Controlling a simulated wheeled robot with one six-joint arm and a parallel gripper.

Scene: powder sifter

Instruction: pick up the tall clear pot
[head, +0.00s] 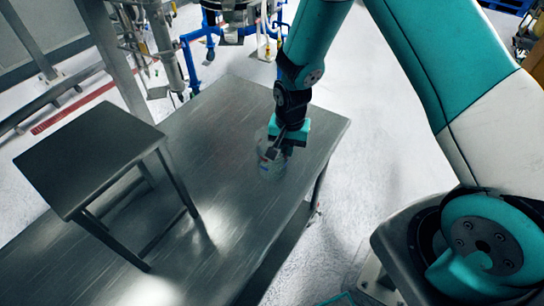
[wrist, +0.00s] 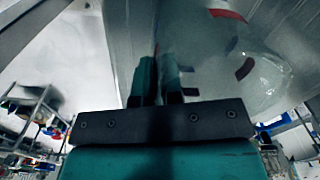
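The tall clear pot (head: 268,170) is see-through with small red marks and shows faintly under my gripper, over the right part of the steel table. In the wrist view the pot (wrist: 258,82) fills the right side, with its red marks and a rounded end. My gripper (head: 274,152) points down at the pot's upper part. In the wrist view its fingers (wrist: 159,75) are close together, with the edge of the pot's clear wall between them. They look shut on that wall. Whether the pot's base touches the table is hard to tell.
The steel table (head: 235,130) is mostly bare around the pot. A dark metal stool (head: 88,158) stands on its left part. Blue-framed equipment (head: 190,50) stands behind the table. White floor (head: 365,150) lies to the right.

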